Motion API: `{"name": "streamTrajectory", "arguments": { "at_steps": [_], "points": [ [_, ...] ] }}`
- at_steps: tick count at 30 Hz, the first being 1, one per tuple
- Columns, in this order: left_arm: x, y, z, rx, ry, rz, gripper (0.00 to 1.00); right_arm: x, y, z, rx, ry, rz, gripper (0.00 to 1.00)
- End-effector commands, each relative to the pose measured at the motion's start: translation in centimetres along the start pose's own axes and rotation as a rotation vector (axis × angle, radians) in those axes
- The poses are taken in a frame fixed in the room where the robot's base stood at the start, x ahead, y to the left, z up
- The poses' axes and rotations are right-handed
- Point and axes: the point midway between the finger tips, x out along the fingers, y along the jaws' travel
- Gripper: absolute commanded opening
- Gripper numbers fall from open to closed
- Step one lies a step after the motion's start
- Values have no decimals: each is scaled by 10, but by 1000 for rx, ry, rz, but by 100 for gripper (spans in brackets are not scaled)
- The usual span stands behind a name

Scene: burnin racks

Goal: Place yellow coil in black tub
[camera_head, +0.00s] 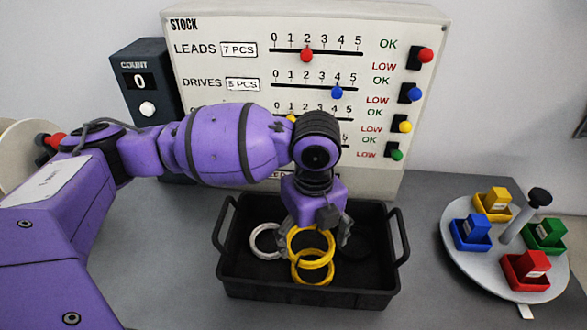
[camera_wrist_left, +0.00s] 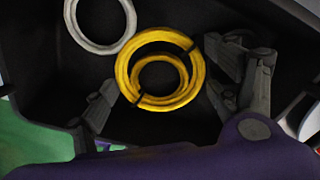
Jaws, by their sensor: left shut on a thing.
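The black tub (camera_head: 307,293) stands on the grey table in front of the stock panel. My left gripper (camera_head: 317,238) points down into it, shut on a yellow coil (camera_head: 291,243). In the left wrist view this coil (camera_wrist_left: 122,75) sits between the two fingers, looking larger than a second yellow coil (camera_wrist_left: 160,59) seen through it. In the head view the second yellow coil (camera_head: 312,283) shows lower, overlapping the held one and inside the tub. Whether the two coils touch is unclear. My right gripper is not in view.
A silver ring (camera_head: 253,241) lies at the tub's left, and a faint dark ring seems to lie at its right. The stock panel (camera_head: 235,75) and count box (camera_head: 140,60) stand behind. A round tray (camera_head: 475,267) with coloured bins stands at the right.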

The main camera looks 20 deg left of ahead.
Motion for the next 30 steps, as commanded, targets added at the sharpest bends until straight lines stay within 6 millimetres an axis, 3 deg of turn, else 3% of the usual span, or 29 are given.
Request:
{"name": "streamTrajectory", "arguments": {
  "at_steps": [3,15,16,19,30],
  "points": [
    [18,1,-1,1,2,3,53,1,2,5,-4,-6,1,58],
    [22,0,-1,1,0,-1,53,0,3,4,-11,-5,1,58],
    [22,0,-1,1,0,-1,84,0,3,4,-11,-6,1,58],
    [21,0,-1,1,0,-1,97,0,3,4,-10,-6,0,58],
    [21,0,0,1,0,-1,100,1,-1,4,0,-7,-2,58]
  ]
}}
